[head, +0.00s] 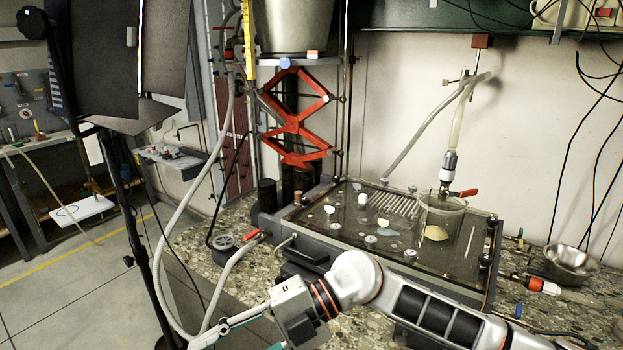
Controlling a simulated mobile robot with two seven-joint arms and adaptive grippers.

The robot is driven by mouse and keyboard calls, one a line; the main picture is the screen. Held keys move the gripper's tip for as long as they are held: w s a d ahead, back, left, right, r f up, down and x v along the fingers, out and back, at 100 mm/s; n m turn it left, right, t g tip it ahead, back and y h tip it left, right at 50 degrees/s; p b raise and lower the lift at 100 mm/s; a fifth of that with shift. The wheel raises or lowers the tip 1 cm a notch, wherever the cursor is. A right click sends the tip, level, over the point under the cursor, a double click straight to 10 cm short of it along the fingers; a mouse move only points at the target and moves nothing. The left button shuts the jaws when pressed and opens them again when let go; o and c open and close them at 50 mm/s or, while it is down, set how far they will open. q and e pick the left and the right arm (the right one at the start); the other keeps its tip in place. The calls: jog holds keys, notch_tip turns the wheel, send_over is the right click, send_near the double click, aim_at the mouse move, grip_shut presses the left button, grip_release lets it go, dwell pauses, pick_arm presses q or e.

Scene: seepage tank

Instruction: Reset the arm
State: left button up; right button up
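My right arm comes in from the bottom right and bends left across the front of the seepage tank (386,228). Its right gripper (232,337) is at the bottom edge, left of the tank's front corner, pointing left and down. One finger with a pale, teal-edged link shows; the other is mostly cut off by the frame, so I cannot tell how far apart they are. No object shows in it. My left gripper is not in view.
The tank stands on a speckled stone worktop (212,213). A beaker (440,218) stands on it, with a red-handled valve (463,193) above. A grey hose (228,283) runs close to my gripper. A steel bowl (571,264) is at right. A black lamp stand (139,240) is at left.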

jog(key=w+d+r+m+t+y, duration=0.2)
jog(key=w+r+m+t+y, duration=0.3)
jog(key=m+t+y, duration=0.45)
jog(key=w+d+f+m+t+h, duration=0.6)
jog(key=d+f+m+t+h, duration=0.3)
jog(key=d+f+m+t, duration=0.5)
jog(key=s+d+f+m+g+h, duration=0.3)
jog(key=d+f+m+h, duration=0.35)
jog(key=d+f, duration=0.4)
jog(key=s+d+f+g+h, duration=0.2)
jog(key=s+d+f, duration=0.2)
jog(key=s+f, duration=0.2)
jog(key=s+d+f+m+g+h, duration=0.1)
jog(key=s+d+f+g+h, duration=0.1)
jog(key=s+f, duration=0.5)
notch_tip(320, 180, down, 3)
jog(key=shift+d+r+m+h, duration=0.2)
jog(key=shift+d+m+h, duration=0.1)
jog(key=shift+d, duration=0.6)
